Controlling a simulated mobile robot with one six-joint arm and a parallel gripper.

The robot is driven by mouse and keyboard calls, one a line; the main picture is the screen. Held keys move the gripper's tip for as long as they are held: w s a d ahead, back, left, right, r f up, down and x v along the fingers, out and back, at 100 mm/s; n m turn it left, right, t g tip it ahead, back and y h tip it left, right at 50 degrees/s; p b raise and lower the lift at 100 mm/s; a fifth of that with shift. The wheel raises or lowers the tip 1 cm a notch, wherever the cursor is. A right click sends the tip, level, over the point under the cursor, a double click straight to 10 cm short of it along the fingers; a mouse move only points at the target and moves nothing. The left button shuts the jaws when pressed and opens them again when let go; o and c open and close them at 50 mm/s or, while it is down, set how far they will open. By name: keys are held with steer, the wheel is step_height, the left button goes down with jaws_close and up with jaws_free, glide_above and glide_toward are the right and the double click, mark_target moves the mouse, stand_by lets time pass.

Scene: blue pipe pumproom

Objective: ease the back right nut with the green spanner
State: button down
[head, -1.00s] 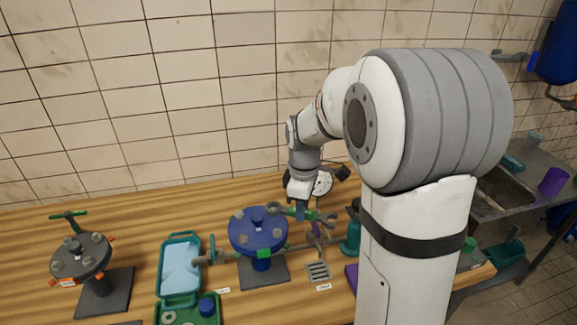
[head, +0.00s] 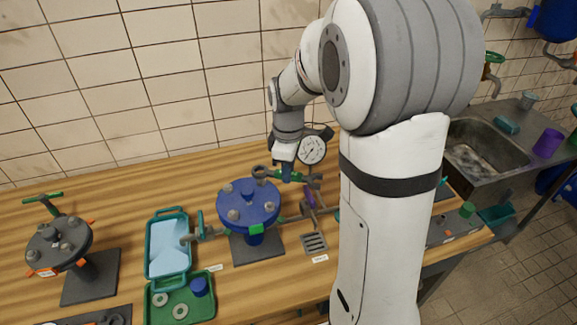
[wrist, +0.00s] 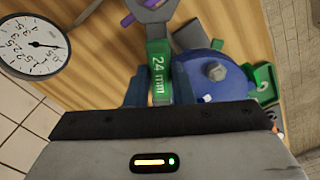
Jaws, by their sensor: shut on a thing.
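In the wrist view the handle (wrist: 159,70), marked 24 mm, stands between the fingers (wrist: 155,92). Another flange nut (wrist: 216,71) shows in the wrist view, beside the spanner.
A pressure gauge (head: 312,150) stands close to the right of my gripper. A teal tray (head: 166,270), a green tray (head: 178,318) and a grey flange (head: 58,262) are left.

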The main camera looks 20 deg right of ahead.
steer(key=shift+f+b, duration=0.3)
steer(key=shift+f, duration=0.35)
steer(key=shift+s+f+b, duration=0.2)
steer(key=shift+f+b, duration=0.45)
steer(key=shift+f, duration=0.5)
steer(key=shift+w+f+b, duration=0.1)
steer(key=shift+f+b, duration=0.05)
steer(key=shift+b, duration=0.2)
steer(key=w+n+p, duration=0.1)
steer(key=w+n, duration=0.7)
steer(key=n, duration=0.5)
steer(key=shift+a, duration=0.2)
